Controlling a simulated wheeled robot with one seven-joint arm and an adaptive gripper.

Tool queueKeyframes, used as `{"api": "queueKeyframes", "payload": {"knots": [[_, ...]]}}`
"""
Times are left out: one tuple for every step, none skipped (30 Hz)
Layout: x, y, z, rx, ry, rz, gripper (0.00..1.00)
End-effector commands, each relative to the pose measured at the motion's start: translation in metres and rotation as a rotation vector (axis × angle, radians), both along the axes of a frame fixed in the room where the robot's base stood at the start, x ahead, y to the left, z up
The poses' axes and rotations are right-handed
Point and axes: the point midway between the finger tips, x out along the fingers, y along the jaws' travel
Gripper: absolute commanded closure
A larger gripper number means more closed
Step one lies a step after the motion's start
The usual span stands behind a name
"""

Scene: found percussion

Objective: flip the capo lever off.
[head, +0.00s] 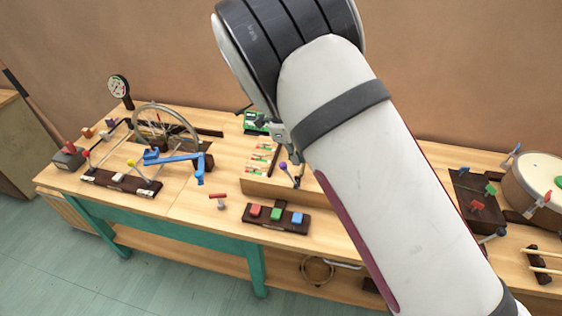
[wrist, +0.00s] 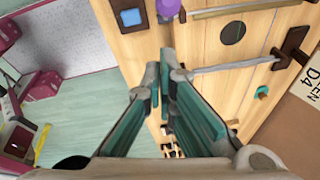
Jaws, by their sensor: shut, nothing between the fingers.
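My gripper (wrist: 166,76) is shut and empty in the wrist view, pointing down over a pale wooden box. In the head view only part of my gripper (head: 283,133) shows beside my arm. A purple knob (wrist: 168,8) is at the top of the wrist view, just beyond the fingertips and apart from them. The purple-knobbed lever (head: 284,167) stands tilted in the head view, below my gripper. A dark brown lever (wrist: 293,42) lies by a metal bar (wrist: 235,65) at the right. I cannot tell for certain which lever is the capo's.
A block with red, green and blue buttons (head: 276,218) lies near the front edge. A red-topped lever (head: 218,198), blue crank (head: 175,160) and spoked wheel (head: 165,125) are to the left. A drum (head: 535,187) stands at right. My arm hides the table's middle.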

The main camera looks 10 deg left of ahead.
Motion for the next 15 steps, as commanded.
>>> {"api": "queueKeyframes", "payload": {"knots": [[0.0,-0.006,0.011,0.003,-0.003,0.0,1.0],[0.001,0.002,0.016,0.004,-0.003,0.005,1.0],[0.002,0.007,0.024,0.005,-0.004,0.005,1.0],[0.002,0.01,0.029,0.004,-0.004,0.005,1.0],[0.002,0.012,0.034,0.003,-0.003,0.004,1.0],[0.002,0.016,0.042,0.003,-0.003,0.003,1.0],[0.002,0.018,0.047,0.002,-0.002,0.003,1.0],[0.002,0.021,0.052,0.003,-0.003,0.003,1.0],[0.001,0.025,0.059,0.002,-0.002,0.003,1.0],[0.001,0.028,0.064,0.002,-0.002,0.003,1.0],[0.0,0.03,0.068,0.002,-0.002,0.003,1.0],[0.0,0.032,0.073,0.001,-0.002,0.002,1.0],[0.0,0.033,0.076,0.001,-0.001,0.001,1.0],[0.0,0.035,0.08,0.001,-0.001,0.002,1.0],[-0.001,0.037,0.083,0.001,-0.001,0.002,1.0]]}}
